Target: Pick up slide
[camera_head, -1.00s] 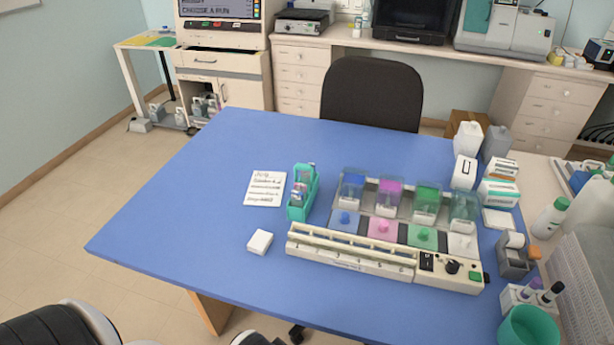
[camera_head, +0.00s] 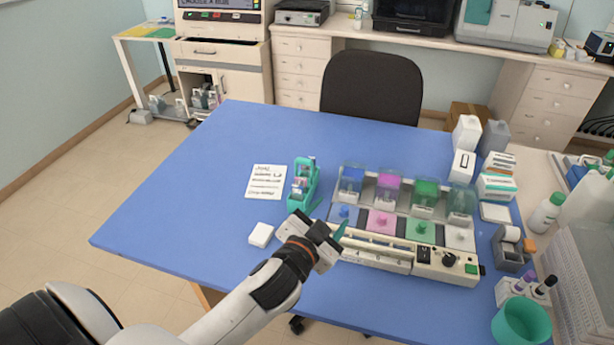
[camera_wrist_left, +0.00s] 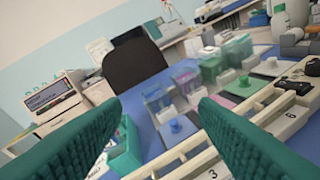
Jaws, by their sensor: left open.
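A small teal holder (camera_head: 304,184) stands near the middle of the blue table, with pale pieces in it that are too small to make out as slides. It also shows in the left wrist view (camera_wrist_left: 125,150), partly hidden behind a finger. My left gripper (camera_head: 338,232) is open and empty, just in front of the holder and over the left part of the cream staining rack (camera_head: 375,262). In the left wrist view its two teal fingers (camera_wrist_left: 160,108) are wide apart, with the numbered rack between and below them. I cannot make out a single slide.
Staining jars with blue, pink, green and teal contents (camera_head: 388,185) stand behind the rack. A small white box (camera_head: 261,235) and a written sheet (camera_head: 266,181) lie left of the holder. Bottles and a teal cup (camera_head: 521,322) crowd the right edge. The table's left side is clear.

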